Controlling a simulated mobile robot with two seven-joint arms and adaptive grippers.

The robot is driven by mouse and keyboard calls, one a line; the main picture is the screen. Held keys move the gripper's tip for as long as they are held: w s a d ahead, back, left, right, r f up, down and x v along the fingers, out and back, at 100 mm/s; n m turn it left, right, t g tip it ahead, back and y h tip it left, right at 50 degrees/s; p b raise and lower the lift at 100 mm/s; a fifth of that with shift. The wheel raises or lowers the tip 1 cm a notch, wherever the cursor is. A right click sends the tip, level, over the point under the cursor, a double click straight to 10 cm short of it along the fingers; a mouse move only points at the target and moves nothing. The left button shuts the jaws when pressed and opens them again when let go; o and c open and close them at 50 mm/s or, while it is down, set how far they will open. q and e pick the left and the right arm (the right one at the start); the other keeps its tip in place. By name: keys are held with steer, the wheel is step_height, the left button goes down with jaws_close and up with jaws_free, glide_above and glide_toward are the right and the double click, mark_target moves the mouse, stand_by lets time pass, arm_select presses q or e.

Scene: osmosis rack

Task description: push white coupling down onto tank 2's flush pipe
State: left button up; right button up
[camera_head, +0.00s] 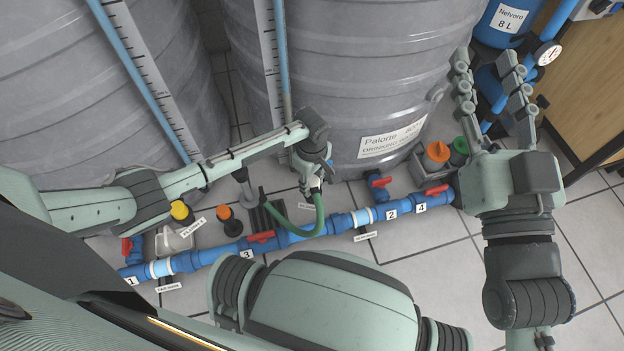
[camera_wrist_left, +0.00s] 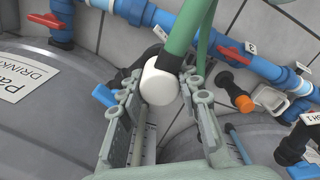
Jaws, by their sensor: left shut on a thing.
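The white coupling (camera_wrist_left: 160,80) sits between the fingers of my left gripper (camera_wrist_left: 160,95) in the left wrist view, at the end of a thick green hose (camera_wrist_left: 190,30). In the head view, my left gripper (camera_head: 313,190) is low in front of the right-hand grey tank (camera_head: 365,70), with the green hose (camera_head: 318,215) curving down to the blue pipe line. The gripper is shut on the coupling. I cannot tell which pipe is tank 2's flush pipe, or whether the coupling touches it. My right gripper (camera_head: 488,65) is open and empty at the right.
A blue pipe line (camera_head: 340,221) with red valve handles and number labels runs along the tiled floor. Orange-capped (camera_head: 437,152) and green-capped containers stand near the tank. Another grey tank (camera_head: 60,70) stands at left. Bare floor lies at the lower right.

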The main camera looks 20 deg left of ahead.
mark_target(312, 180)
stand_by(0.8)
arm_select(q)
steer(key=shift+p, duration=0.5)
stand_by(0.6)
steer(key=shift+p, duration=0.5)
steer(key=shift+f, duration=0.45)
steer(key=o, duration=1.1)
steer(key=shift+o, duration=0.2)
steer(key=shift+r, duration=0.1)
step_height(312, 180, up, 12)
